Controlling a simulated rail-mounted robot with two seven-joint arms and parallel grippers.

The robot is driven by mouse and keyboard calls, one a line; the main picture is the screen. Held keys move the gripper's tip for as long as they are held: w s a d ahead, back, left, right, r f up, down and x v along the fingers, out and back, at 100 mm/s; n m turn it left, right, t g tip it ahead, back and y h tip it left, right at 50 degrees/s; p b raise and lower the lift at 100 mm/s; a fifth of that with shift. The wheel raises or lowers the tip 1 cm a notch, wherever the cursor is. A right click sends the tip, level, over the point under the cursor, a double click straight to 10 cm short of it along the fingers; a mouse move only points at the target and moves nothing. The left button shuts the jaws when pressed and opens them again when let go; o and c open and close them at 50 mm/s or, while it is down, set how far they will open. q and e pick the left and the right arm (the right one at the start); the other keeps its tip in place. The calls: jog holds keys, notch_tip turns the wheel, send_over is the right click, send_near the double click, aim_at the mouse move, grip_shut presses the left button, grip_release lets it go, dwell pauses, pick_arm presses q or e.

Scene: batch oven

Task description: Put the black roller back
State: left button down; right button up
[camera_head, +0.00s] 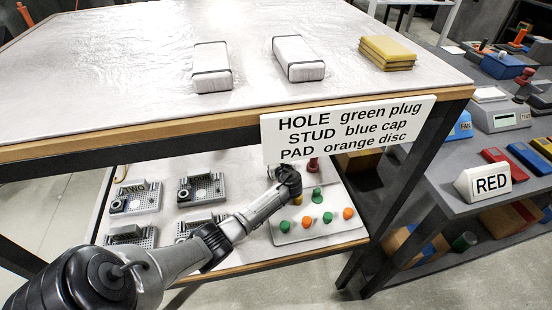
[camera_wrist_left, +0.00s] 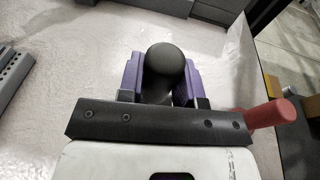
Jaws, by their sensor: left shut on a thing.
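In the left wrist view, a dark, round-ended piece (camera_wrist_left: 165,68), seemingly the black roller, stands between the purple fingers of my left gripper (camera_wrist_left: 164,82). The gripper is shut on it. Only its rounded end shows; the rest is hidden behind the gripper body. In the head view, my left arm reaches under the upper table, with the gripper end (camera_head: 289,180) over the lower shelf near the pegged tray. The roller cannot be made out there. My right gripper is in neither view.
A red handle (camera_wrist_left: 272,113) is close beside the gripper. The pale tray (camera_head: 345,234) holds green and orange pegs. Several grey fixtures (camera_head: 200,188) sit left on the lower shelf. The upper table edge (camera_head: 190,127) and a sign (camera_head: 345,130) overhang the arm.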

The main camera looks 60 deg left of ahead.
pick_arm(q)
jog(key=c, duration=0.7)
grip_release()
jog(key=shift+d, duration=0.1)
